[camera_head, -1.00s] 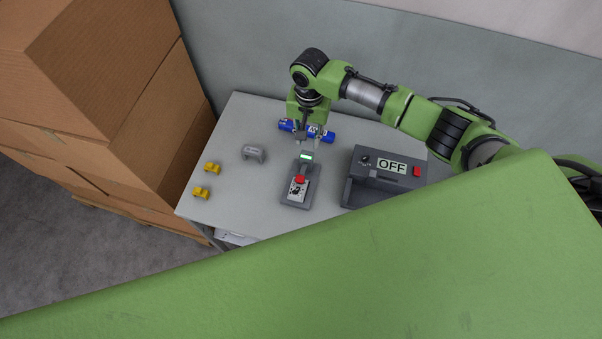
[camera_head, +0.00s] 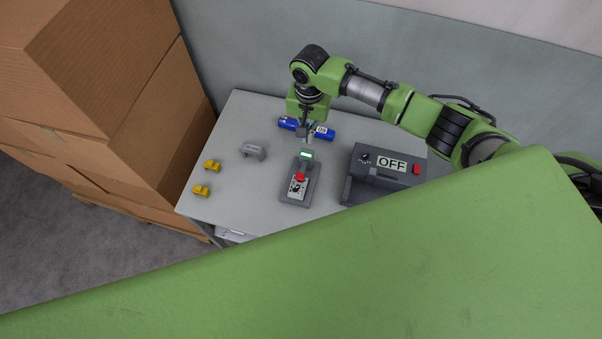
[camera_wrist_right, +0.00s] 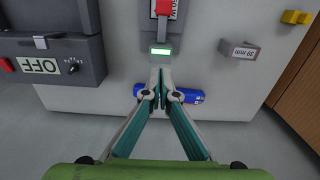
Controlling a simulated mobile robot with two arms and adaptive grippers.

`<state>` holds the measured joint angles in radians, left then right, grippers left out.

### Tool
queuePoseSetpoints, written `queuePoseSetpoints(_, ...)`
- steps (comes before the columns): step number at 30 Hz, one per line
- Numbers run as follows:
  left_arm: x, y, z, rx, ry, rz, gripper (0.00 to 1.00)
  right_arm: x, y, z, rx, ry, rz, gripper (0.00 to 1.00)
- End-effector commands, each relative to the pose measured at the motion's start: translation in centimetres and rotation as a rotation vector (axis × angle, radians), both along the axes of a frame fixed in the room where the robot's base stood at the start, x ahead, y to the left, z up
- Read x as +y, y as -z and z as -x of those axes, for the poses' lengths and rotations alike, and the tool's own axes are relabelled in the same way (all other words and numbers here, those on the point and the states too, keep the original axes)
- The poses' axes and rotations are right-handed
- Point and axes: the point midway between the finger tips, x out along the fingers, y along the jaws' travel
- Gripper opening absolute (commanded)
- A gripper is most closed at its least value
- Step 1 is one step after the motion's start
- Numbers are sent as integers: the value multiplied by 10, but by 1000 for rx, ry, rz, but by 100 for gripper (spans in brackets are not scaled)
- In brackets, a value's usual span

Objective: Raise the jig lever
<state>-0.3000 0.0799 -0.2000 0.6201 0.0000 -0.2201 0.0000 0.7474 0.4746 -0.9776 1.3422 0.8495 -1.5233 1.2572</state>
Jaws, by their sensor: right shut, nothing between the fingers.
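The jig (camera_head: 291,194) is a small dark grey fixture on the table with a lit green display (camera_head: 306,154) at its far end. A red part (camera_head: 299,177), seemingly the lever's grip, sits over its light face plate. In the right wrist view the jig's display (camera_wrist_right: 161,51) and red part (camera_wrist_right: 165,7) show at the top; the lever's angle is hard to tell. My right gripper (camera_head: 307,137) is shut and empty, pointing down just beyond the display end of the jig. Its fingertips (camera_wrist_right: 161,78) are together below the display in the wrist view. My left gripper is out of view.
A blue cylinder (camera_head: 322,132) lies behind my right fingers. A dark grey box (camera_head: 357,180) marked OFF, with a red button, stands right of the jig. A grey block (camera_head: 254,151) and two yellow pieces (camera_head: 201,190) stand left. Cardboard boxes (camera_head: 120,130) rise beyond the left edge.

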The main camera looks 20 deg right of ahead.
Motion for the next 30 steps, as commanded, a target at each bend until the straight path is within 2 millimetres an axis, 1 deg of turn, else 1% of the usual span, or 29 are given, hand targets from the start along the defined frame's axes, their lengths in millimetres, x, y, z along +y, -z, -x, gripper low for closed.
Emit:
queuePoseSetpoints(16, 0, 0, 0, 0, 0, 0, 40, 0, -2, 0, -1, 0, -1, 0)
queuePoseSetpoints(30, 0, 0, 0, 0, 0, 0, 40, 0, -38, -1, -1, -1, -2, 0)
